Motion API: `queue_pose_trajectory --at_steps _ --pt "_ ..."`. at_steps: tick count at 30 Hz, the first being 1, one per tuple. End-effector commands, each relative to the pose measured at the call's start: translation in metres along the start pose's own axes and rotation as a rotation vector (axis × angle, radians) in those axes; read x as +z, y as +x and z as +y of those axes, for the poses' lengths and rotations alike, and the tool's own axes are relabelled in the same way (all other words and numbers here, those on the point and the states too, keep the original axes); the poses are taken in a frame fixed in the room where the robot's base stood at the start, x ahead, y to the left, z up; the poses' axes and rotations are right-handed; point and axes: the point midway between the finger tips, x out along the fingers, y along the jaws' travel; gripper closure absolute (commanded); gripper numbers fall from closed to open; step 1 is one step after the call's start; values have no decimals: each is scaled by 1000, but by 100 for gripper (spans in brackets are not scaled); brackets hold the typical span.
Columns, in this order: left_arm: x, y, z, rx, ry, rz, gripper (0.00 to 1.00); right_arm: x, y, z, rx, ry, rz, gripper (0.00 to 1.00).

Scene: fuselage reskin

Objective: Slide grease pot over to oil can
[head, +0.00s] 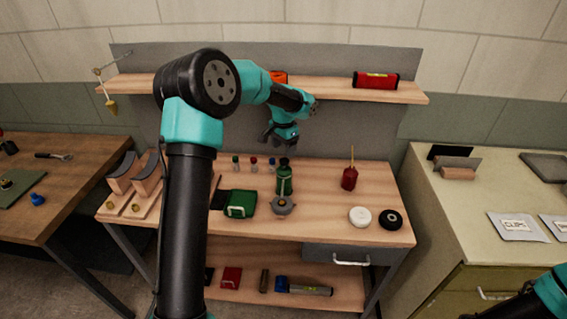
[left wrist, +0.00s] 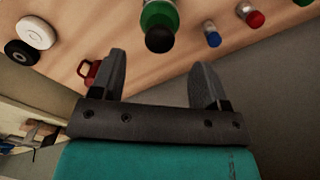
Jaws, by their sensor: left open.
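The grease pot looks to be the small dark red pot (head: 349,180) with a thin stick standing up from it, upright on the workbench right of centre. Part of it shows behind a finger in the left wrist view (left wrist: 90,73). The oil can looks to be the grey can (head: 283,206) with a tall thin spout, standing left of the pot and nearer the front. My left gripper (head: 279,140) is open and empty, above the back of the bench. It is left of the grease pot and apart from it. My right gripper is out of view.
A green bottle (head: 285,172) with a dark top stands just behind the oil can. A white disc (head: 360,216) and a black disc (head: 391,219) lie at front right. A green pouch (head: 240,204) lies left of the can. A shelf (head: 330,93) runs above the bench.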

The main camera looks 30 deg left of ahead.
Motion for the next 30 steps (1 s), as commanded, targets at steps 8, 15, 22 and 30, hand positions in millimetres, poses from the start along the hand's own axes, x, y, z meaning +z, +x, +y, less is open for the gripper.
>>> queue_pose_trajectory --at_steps 8,15,22,30 --pt "1 44 0 1 -1 -3 31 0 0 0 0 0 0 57" --pt "0 68 0 0 0 -1 31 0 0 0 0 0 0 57" --pt "0 72 0 0 0 0 31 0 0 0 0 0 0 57" --pt "0 72 0 0 0 0 45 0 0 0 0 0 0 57"
